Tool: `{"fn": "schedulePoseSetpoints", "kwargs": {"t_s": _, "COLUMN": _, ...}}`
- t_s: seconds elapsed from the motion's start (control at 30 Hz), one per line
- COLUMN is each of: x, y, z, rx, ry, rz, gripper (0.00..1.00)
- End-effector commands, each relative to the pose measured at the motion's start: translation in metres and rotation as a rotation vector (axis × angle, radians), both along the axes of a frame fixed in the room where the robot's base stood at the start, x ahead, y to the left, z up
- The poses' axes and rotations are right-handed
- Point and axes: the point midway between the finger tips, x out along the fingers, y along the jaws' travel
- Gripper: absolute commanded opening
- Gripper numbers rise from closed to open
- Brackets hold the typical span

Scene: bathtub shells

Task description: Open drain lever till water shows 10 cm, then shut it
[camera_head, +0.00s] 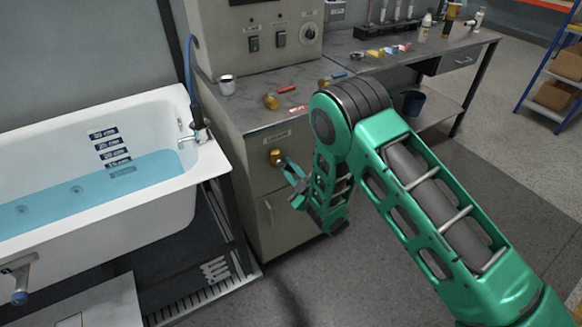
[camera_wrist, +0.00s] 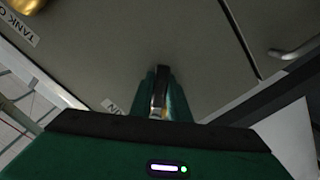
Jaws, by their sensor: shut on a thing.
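The white bathtub (camera_head: 150,110) is at the left with blue water (camera_head: 95,190) in it. A column of dark level labels (camera_head: 108,145) is on its inner wall; the lowest is under water, and the figures are too small to read surely. My gripper (camera_head: 290,168) is at the front of the grey cabinet, beside a brass knob (camera_head: 275,157). In the wrist view, its fingers are shut on a metal lever (camera_wrist: 158,98) beside a label ending in "IN". The fingers hide part of the lever. The lever is not clear in the head view.
The cabinet (camera_head: 265,225) stands right of the tub, with a mug (camera_head: 226,85) and tools on its top. A hose (camera_head: 188,70) rises by the tub's corner tap (camera_head: 200,133). A workbench (camera_head: 420,50) is behind.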

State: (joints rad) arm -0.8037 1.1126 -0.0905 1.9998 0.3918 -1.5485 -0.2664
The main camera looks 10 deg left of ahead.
Motion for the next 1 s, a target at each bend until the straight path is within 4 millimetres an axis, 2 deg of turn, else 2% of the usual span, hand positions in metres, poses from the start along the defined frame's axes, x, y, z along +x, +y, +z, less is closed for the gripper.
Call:
{"fn": "schedulePoseSetpoints", "kwargs": {"t_s": 0.57, "x": -0.0033, "y": -0.0005, "z": -0.0034, "rx": 0.021, "ry": 0.026, "rz": 0.001, "gripper": 0.00}}
{"fn": "schedulePoseSetpoints", "kwargs": {"t_s": 0.6, "x": -0.0033, "y": -0.0006, "z": -0.0035, "rx": 0.020, "ry": 0.027, "rz": 0.000, "gripper": 0.23}}
{"fn": "schedulePoseSetpoints", "kwargs": {"t_s": 0.67, "x": -0.0030, "y": -0.0003, "z": -0.0032, "rx": 0.021, "ry": 0.026, "rz": 0.001, "gripper": 0.34}}
{"fn": "schedulePoseSetpoints", "kwargs": {"t_s": 1.0, "x": -0.0035, "y": -0.0011, "z": -0.0026, "rx": 0.021, "ry": 0.024, "rz": 0.000, "gripper": 0.34}}
